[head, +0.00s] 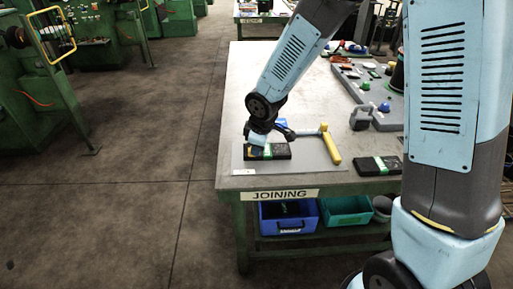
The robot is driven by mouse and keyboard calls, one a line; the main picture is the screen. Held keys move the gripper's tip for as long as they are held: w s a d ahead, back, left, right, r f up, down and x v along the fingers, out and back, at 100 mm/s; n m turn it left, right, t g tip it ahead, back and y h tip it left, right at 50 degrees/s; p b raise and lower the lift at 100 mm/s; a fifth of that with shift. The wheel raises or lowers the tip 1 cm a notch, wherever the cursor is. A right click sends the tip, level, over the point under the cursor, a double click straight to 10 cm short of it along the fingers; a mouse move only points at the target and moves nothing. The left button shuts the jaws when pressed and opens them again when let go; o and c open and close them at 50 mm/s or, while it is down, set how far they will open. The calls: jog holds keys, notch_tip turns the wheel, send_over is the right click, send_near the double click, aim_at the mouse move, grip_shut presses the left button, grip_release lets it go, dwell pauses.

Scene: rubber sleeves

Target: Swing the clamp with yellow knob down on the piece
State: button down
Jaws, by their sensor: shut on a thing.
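My gripper (258,141) is low over the left part of a grey plate (300,165) at the table's front. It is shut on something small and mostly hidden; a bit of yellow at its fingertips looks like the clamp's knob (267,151). A dark block with a green band (281,152), which looks like the piece, lies on the plate right under my gripper. Whether the clamp touches the piece cannot be told. A grey bar with a yellow handle (331,147) stands on the plate to the right, apart from my fingertips.
A second dark block with a green band (377,165) lies right of the plate. A grey fixture (361,118) and a grey tray (384,108) with coloured parts stand behind it. Blue (288,217) and green bins (346,210) are below the tabletop. The table's left side is clear.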

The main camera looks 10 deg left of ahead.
jog(key=s+d+r, duration=0.3)
jog(key=s+r, duration=0.3)
jog(key=s, duration=0.3)
jog(key=shift+d+r, duration=0.25)
jog(key=shift+r, duration=0.05)
dwell(0.4)
jog(key=w+d+r+m+t+h, duration=0.1)
jog(key=w+d+r+m, duration=0.1)
jog(key=d+r+m, duration=0.45)
jog(key=s+d+r+m+t, duration=0.1)
jog(key=s+d+r+m, duration=0.4)
jog(key=d, duration=0.5)
jog(key=s+d+r+m, duration=0.5)
jog(key=s+d+r, duration=0.1)
jog(key=d+r, duration=0.3)
jog(key=shift+s+d+t+h, duration=0.15)
jog(key=shift+d+t+h, duration=0.2)
jog(key=shift+d, duration=0.2)
